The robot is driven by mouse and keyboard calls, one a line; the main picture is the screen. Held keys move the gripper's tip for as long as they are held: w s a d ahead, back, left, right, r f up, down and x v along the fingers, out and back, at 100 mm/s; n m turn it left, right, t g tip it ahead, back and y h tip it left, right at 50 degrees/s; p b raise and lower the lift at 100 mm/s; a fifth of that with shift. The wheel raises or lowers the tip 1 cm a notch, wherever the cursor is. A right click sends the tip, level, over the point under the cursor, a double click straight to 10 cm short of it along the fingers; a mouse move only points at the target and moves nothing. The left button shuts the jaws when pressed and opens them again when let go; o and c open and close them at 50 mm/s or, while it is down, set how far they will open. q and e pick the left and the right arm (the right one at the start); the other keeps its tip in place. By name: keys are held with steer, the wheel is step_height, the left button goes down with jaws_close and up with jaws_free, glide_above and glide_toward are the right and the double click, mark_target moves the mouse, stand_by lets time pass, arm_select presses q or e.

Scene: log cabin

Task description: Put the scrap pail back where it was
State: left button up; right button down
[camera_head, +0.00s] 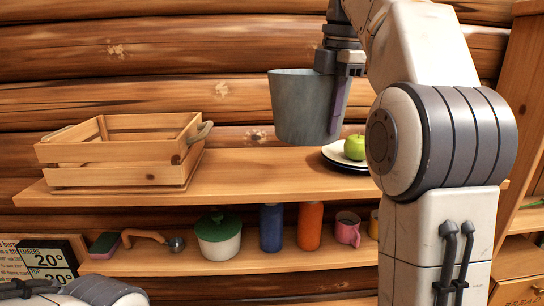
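The scrap pail (300,110) is a plain grey metal bucket, upright and tapering downward. It appears a little above the upper wooden shelf (260,175), between the crate and the plates. My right gripper (338,98) comes down from above at the pail's right side. It is shut on the pail's wall, with a finger lying along the right side. Part of the gripper and what lies behind the pail are hidden. Only a piece of my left arm shows at the bottom left; its gripper is out of view.
A slatted wooden crate (118,165) stands on the shelf's left. A green apple (355,147) sits on plates (335,157) at right, partly behind my arm. The lower shelf (160,265) holds a green-lidded pot (218,240), blue and orange containers and mugs. The shelf middle looks clear.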

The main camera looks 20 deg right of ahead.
mark_target(286, 137)
steer(key=w+a+f+p, duration=0.1)
steer(key=w+f, duration=0.1)
steer(key=w, duration=0.1)
steer(key=w+a+f, duration=0.2)
steer(key=w, duration=0.1)
steer(key=w+a+f+p, duration=0.1)
steer(key=w+f, duration=0.1)
steer(key=w, duration=0.2)
steer(key=shift+a+p, duration=0.2)
steer(key=shift+p, duration=0.15)
steer(key=shift+w+f, duration=0.1)
steer(key=shift+f, duration=2.15)
steer(key=c, duration=1.4)
jaws_free()
steer(key=shift+f, duration=0.15)
steer(key=o, duration=0.3)
